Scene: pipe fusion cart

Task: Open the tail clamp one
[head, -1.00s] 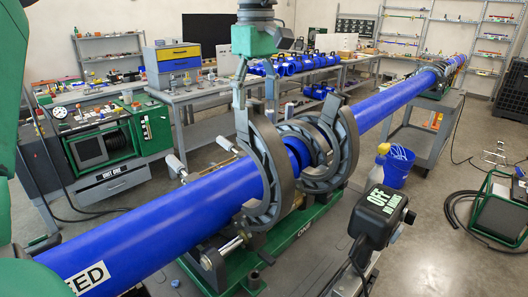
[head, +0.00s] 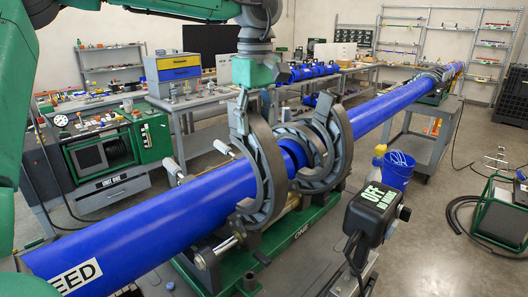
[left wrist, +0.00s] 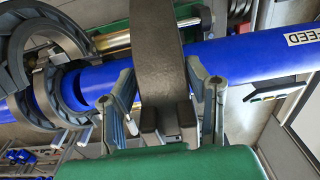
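The nearer grey clamp (head: 262,160) is a thick curved jaw around the blue pipe (head: 150,218), its upper end standing above the pipe. A second similar clamp (head: 338,140) is just beyond it. My left gripper (head: 242,108) is at the upper end of the nearer clamp. In the left wrist view the fingers of my left gripper (left wrist: 160,85) are spread on either side of the clamp's dark band (left wrist: 157,50), with gaps showing. The clamp's far side is hidden behind the pipe. My right gripper is not in view.
A black control box (head: 375,208) reading OFF stands right of the base. A blue bucket (head: 399,170) and a spray bottle (head: 378,160) are behind it. A green machine (head: 108,150) is at the left. Workbenches and shelves line the back.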

